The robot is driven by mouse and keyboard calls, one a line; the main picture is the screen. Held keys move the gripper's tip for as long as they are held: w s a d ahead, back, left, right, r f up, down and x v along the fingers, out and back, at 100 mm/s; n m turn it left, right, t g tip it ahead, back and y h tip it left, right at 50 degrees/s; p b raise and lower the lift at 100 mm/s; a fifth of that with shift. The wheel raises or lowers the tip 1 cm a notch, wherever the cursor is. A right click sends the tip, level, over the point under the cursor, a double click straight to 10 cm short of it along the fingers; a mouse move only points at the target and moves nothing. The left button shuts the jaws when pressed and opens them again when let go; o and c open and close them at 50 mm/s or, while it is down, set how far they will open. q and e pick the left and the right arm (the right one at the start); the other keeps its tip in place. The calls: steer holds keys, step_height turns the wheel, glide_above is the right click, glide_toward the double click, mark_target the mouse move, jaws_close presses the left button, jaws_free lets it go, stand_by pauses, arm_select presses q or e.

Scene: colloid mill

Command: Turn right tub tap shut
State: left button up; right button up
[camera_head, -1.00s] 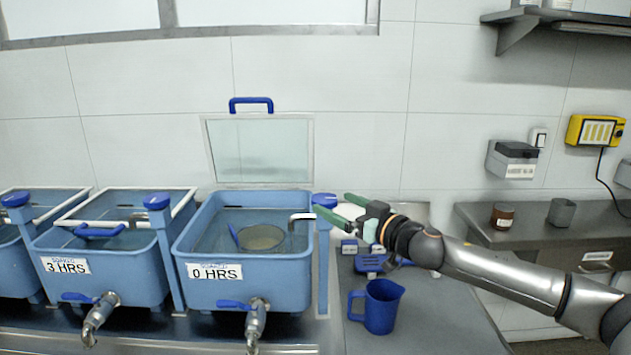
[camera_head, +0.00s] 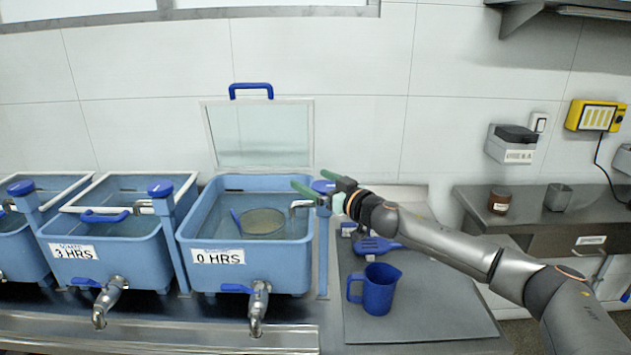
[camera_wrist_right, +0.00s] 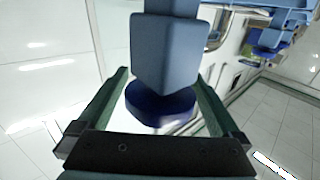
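The right tub (camera_head: 245,274), light blue and labelled "0 HRS", has a metal spout (camera_head: 300,206) over its right edge. The tap's blue round knob (camera_head: 323,186) tops a post at that edge. In the right wrist view, the knob (camera_wrist_right: 160,106) lies between the green fingers of my right gripper (camera_wrist_right: 162,78), with the light blue post beyond it. The fingers stand apart on either side; I cannot tell whether they touch it. In the head view, my right gripper (camera_head: 308,179) partly covers the knob. My left gripper is not in view.
A raised clear lid (camera_head: 258,135) stands behind the right tub. A blue jug (camera_head: 378,290) and a blue scoop-like tool (camera_head: 375,246) are on the grey mat (camera_head: 430,310) below my right arm. The "3 HRS" tub (camera_head: 105,262) stands to the left. A drain valve (camera_head: 258,305) juts from the front.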

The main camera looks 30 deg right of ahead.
steer(key=c, duration=1.2)
steer(key=shift+c, duration=0.2)
